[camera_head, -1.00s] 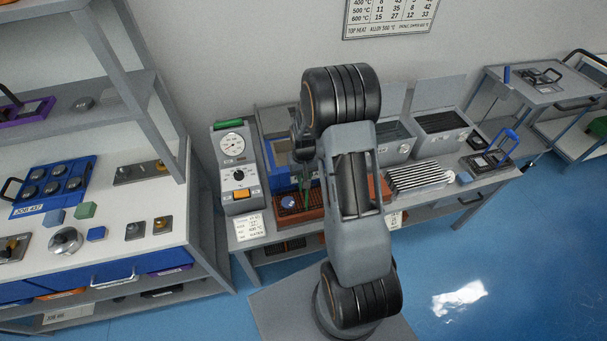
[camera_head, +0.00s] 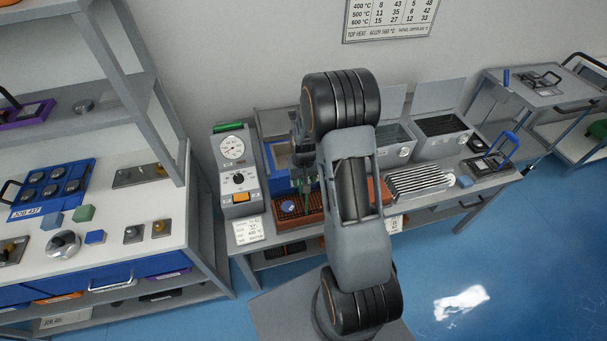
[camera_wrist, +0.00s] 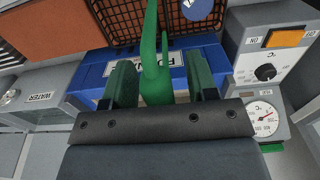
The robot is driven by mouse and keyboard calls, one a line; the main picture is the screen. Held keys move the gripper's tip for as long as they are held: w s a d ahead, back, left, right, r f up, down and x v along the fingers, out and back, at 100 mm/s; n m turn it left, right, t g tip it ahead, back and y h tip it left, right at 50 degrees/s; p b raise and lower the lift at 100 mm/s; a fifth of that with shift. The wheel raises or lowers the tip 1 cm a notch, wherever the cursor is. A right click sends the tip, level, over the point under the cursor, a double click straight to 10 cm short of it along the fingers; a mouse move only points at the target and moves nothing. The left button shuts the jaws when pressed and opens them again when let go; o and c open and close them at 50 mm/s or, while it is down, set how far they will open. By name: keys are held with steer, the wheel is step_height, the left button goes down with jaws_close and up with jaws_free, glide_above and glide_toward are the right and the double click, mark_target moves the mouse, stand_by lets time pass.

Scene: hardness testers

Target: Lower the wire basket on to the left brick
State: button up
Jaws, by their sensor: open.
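The dark wire basket (camera_wrist: 128,24) sits over the left brick (camera_head: 318,213), a red-brown block at the bench front; its mesh also shows in the head view (camera_head: 299,205). It appears to rest on the brick; the contact is hidden. A white and blue disc (camera_wrist: 196,8) shows at the basket. The basket's green upright handle (camera_wrist: 155,75) stands between the two fingers of my gripper (camera_wrist: 160,70). The fingers are apart, with a gap on each side of the handle. In the head view my arm hides part of the gripper and basket.
The blue-fronted furnace (camera_wrist: 90,77) stands close behind the basket. A control box (camera_head: 236,170) with dial and gauge is at its left. The right brick (camera_wrist: 50,28) lies beside the left one. A water tank (camera_wrist: 45,105) and a ribbed rack (camera_head: 422,182) stand further right.

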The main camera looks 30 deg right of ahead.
step_height(320, 180, up, 14)
steer(key=b, duration=0.1)
stand_by(0.4)
steer(key=shift+f, duration=0.1)
steer(key=s+a+r+n+t, duration=0.1)
steer(key=s+a+r, duration=0.3)
steer(key=s, duration=0.4)
steer(key=s+a+r+n+t, duration=0.1)
steer(key=s+a+r+t, duration=0.2)
steer(key=s+a+r, duration=0.2)
steer(key=shift+s+a+r, duration=0.2)
steer(key=shift+s, duration=1.25)
